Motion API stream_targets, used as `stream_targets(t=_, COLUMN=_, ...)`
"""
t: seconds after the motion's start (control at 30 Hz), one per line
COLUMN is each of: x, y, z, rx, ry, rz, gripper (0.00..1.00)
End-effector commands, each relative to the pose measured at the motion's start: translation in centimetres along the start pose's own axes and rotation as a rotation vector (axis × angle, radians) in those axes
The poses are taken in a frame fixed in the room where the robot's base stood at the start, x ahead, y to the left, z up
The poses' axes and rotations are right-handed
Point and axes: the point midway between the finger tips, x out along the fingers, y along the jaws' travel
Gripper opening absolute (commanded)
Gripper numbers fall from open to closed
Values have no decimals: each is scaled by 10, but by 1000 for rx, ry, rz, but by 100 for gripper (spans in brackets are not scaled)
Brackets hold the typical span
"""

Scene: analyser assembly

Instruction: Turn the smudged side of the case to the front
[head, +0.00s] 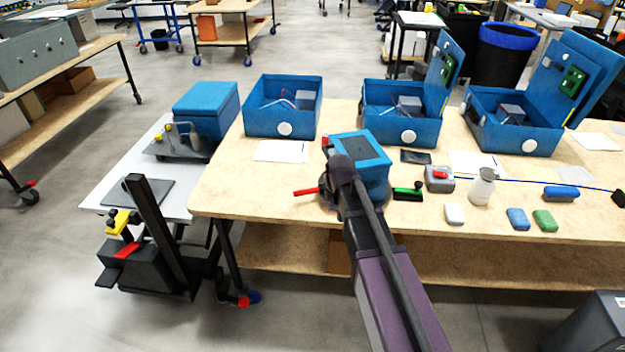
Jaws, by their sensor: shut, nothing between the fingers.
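The blue case (374,168) with a dark panel on its top sits near the front edge of the wooden table. It stands on a dark round base, mostly hidden, with a red handle (306,191) sticking out to the left. My arm crosses in front of the case and hides much of its left and front. My gripper (328,149) is at the case's upper left, shut and empty; its fingertips are small and partly hidden, and I cannot tell whether it touches the case. I see no smudge on the parts of the case that show.
Three open blue boxes (283,112) stand along the table's back. Right of the case are a green-and-black block (408,193), a grey box with a red switch (439,179), a white bottle (482,187) and coloured blocks (518,219). A paper (281,151) lies behind left; the table's left front is clear.

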Motion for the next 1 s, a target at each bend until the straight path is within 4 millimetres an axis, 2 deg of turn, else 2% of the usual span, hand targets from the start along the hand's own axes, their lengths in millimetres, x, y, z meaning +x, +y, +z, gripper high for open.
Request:
stream_targets(t=0.03, x=-18, y=-6, z=-14, rx=-10, ry=8, rz=-2, gripper=0)
stream_targets(t=0.1, x=-29, y=-13, z=-24, rx=-21, ry=19, rz=-5, gripper=0)
stream_targets(t=0.33, x=-51, y=-30, z=-49, rx=-48, ry=44, rz=-12, gripper=0)
stream_targets(t=0.5, x=-56, y=-36, z=-55, rx=-57, ry=52, rz=-14, gripper=0)
stream_targets(t=1.0, x=-54, y=-37, z=-55, rx=-58, ry=52, rz=-14, gripper=0)
